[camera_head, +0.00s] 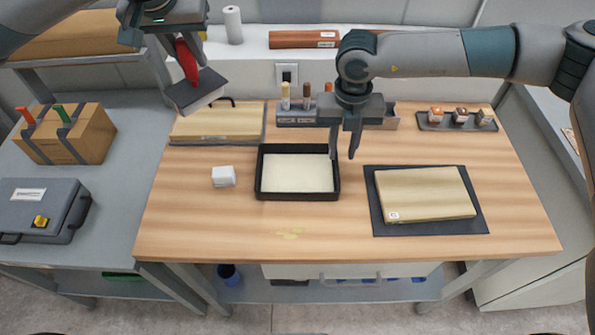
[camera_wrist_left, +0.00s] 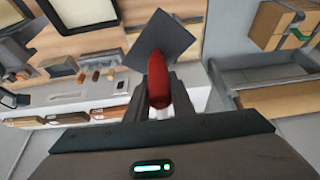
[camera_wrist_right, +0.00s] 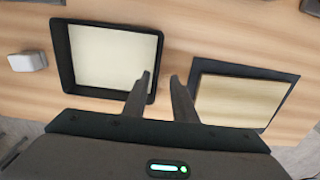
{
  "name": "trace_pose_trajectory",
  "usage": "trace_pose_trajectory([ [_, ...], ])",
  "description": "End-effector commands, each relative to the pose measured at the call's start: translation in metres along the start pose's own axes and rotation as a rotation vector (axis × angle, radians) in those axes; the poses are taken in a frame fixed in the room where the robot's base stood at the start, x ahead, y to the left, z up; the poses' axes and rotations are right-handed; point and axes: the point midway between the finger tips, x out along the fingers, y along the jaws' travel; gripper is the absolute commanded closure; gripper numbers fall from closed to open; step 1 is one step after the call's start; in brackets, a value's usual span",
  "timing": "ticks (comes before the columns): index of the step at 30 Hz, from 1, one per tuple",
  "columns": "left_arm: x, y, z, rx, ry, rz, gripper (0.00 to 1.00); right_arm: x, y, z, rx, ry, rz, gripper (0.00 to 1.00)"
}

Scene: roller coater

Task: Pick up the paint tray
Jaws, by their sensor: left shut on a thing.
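The paint tray (camera_head: 297,196) is a black rectangular tray with a cream-coloured inside, lying flat near the middle of the wooden table. It also shows in the right wrist view (camera_wrist_right: 62,50). My right gripper (camera_head: 344,155) is open and empty, fingers pointing down, by the tray's right edge. In the right wrist view its fingertips (camera_wrist_right: 161,80) flank the tray's right wall; contact cannot be told. My left gripper (camera_head: 184,45) is shut on the red handle (camera_wrist_left: 157,80) of a tool with a dark flat plate (camera_head: 195,92), held up over the table's back left.
A white block (camera_head: 223,176) lies left of the tray. A pale board on a dark mat (camera_head: 430,229) lies to the right. Another board (camera_head: 217,122) is at the back left, beside a tool holder (camera_head: 297,121).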

Motion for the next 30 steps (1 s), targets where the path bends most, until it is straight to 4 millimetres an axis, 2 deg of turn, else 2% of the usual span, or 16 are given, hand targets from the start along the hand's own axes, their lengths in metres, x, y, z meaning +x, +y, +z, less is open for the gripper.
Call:
trace_pose_trajectory([
  [8, -0.025, 0.0, -0.011, 0.0, 0.001, 0.0, 1.0, 0.022, 0.003, -0.005, -0.001, 0.002, -0.002, 0.75],
  [12, -0.03, 0.0, -0.014, 0.0, 0.001, 0.0, 1.0, 0.039, 0.003, -0.004, 0.0, 0.001, -0.002, 0.75],
  [15, -0.031, 0.0, -0.014, 0.0, 0.001, 0.0, 1.0, 0.045, 0.004, -0.004, -0.001, 0.0, -0.001, 0.75],
  [29, -0.03, 0.0, -0.014, 0.0, 0.001, 0.0, 1.0, 0.046, 0.003, -0.004, 0.0, 0.0, -0.001, 0.75],
  [30, -0.03, 0.0, -0.014, 0.0, 0.001, 0.0, 1.0, 0.046, 0.003, -0.004, 0.0, 0.0, -0.001, 0.82],
])
